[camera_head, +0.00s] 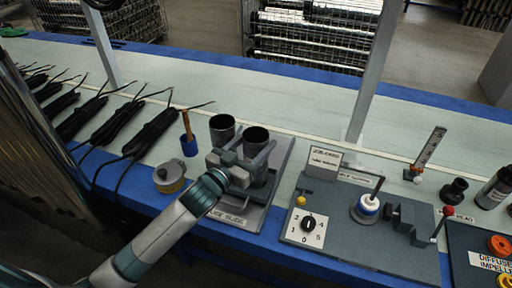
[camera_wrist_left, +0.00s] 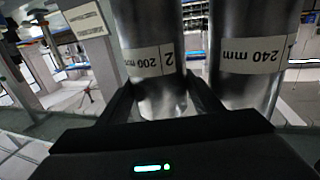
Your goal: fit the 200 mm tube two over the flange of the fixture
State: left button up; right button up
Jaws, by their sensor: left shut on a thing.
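The 200 mm tube two (camera_wrist_left: 153,50) is a shiny metal cylinder with a white label, shown upside down in the left wrist view. In the head view it is the dark-mouthed tube (camera_head: 256,135) at the right of a pair on the grey slide rack. My left gripper (camera_head: 252,160) is shut on it near its upper part; the fingers (camera_wrist_left: 160,95) sit on either side. I cannot tell whether the tube is clear of the rack. The fixture (camera_head: 368,208) stands on the grey panel to the right, with a white and blue round part and an upright rod.
The 240 mm tube (camera_wrist_left: 250,55) stands close beside the held tube. The rack (camera_head: 280,165) has a raised edge. A blue cup with a brush (camera_head: 189,145) and a yellow-grey tin (camera_head: 168,177) stand left. A ruler stand (camera_head: 426,155) and bottle (camera_head: 495,188) stand right.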

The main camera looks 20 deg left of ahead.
pick_arm(q)
notch_tip(320, 180, up, 2)
jog(key=s+d+r, duration=0.3)
jog(key=d+r, duration=0.4)
jog(key=d, duration=0.4)
jog(key=shift+s, duration=0.4)
pick_arm(e)
jog(key=shift+s+f, duration=0.15)
jog(key=shift+f, duration=0.2)
jog(key=shift+d, duration=0.1)
